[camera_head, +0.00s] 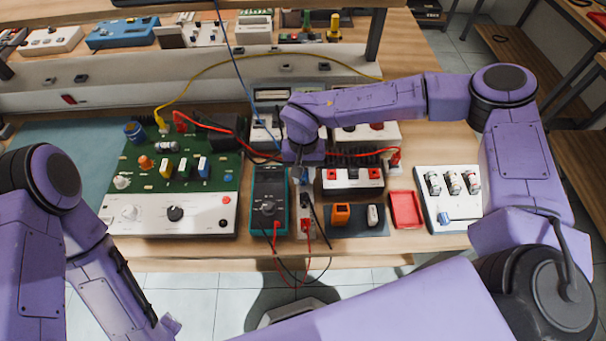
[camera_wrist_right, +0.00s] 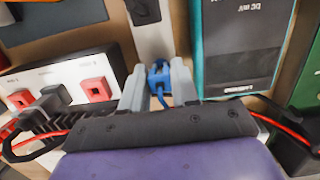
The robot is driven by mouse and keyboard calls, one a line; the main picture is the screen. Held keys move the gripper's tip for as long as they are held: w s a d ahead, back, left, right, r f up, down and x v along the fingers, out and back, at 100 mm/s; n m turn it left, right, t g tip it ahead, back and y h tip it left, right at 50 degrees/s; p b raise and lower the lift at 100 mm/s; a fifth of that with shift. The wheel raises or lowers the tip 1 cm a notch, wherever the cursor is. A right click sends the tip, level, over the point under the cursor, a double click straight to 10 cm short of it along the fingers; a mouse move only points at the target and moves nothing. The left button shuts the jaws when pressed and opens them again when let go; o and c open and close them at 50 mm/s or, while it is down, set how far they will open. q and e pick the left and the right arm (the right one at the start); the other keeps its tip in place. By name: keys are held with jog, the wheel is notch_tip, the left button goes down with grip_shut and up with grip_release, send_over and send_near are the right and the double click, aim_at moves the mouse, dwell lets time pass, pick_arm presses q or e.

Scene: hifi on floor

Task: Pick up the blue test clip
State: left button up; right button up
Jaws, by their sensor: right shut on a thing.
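The blue test clip (camera_wrist_right: 158,76) is small and sits between the two grey fingers of my right gripper (camera_wrist_right: 159,88) in the right wrist view. The fingers are shut on it. In the head view my right gripper (camera_head: 301,167) points down between the teal multimeter (camera_head: 269,198) and the white unit with red terminals (camera_head: 349,181). The gripper mostly hides the clip there. A pale grey module lies directly under the clip, and I cannot tell whether they touch. My left arm shows at the lower left, but its gripper fingers do not show.
A green circuit board (camera_head: 205,150) stands left of the meter. A red tray (camera_head: 405,208) and a white panel with dials (camera_head: 450,199) lie to the right. Red and black leads loop over the front edge. Yellow and blue wires (camera_head: 231,54) cross the bench.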

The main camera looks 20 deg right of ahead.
jog(key=shift+w+r, duration=0.1)
jog(key=shift+r, duration=0.2)
jog(key=r, duration=0.1)
jog(key=r+b, duration=0.1)
jog(key=r, duration=0.1)
jog(key=shift+a, duration=0.3)
jog(key=s+a+r+b, duration=0.35)
jog(key=a+r, duration=0.55)
jog(key=a, duration=0.4)
notch_tip(320, 180, up, 7)
jog(key=p, duration=0.9)
jog(key=shift+r, duration=0.15)
jog(key=shift+d, duration=0.1)
